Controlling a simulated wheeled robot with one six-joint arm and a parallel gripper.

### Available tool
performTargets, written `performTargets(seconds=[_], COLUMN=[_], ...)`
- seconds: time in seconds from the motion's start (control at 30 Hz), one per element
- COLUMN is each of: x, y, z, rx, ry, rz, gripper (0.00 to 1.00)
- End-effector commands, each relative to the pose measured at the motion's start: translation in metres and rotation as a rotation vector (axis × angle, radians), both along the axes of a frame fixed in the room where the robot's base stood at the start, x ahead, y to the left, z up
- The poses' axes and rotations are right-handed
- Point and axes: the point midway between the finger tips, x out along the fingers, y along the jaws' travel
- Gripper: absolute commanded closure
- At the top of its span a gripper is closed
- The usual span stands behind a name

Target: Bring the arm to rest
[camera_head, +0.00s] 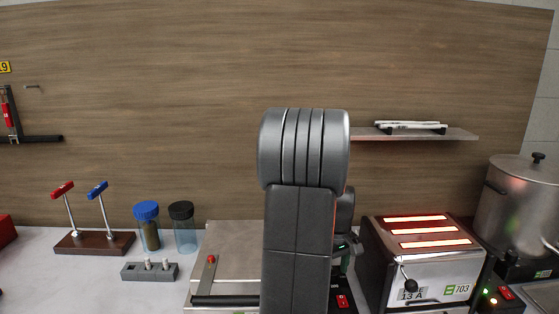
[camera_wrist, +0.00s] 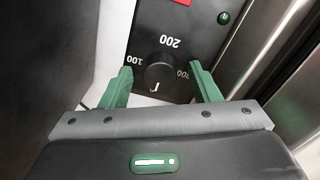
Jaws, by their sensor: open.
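My arm stands upright in the middle of the head view and hides part of the counter behind it. My gripper (camera_wrist: 161,87) shows in the wrist view with its two green fingers apart. Between and just beyond the fingertips is a black dial (camera_wrist: 160,76) on a dark panel marked 100, 200 and a partly hidden number. I cannot tell whether the fingers touch the dial. Nothing is seen held. In the head view the gripper is mostly hidden behind the arm.
A toaster with glowing slots (camera_head: 425,262) stands right of my arm, beside a large steel pot (camera_head: 518,205). A flat metal appliance (camera_head: 232,245) is behind my arm. Two lidded jars, blue (camera_head: 147,226) and black (camera_head: 183,228), and a lever stand (camera_head: 95,242) are left. A shelf (camera_head: 415,134) is above right.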

Motion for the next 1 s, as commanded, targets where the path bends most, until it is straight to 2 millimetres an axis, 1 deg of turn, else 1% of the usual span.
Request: performTargets(seconds=[1.0], x=[0.0], y=[0.0], z=[-0.0002], rx=[0.0], ry=[0.0], rz=[-0.813], gripper=[0.44])
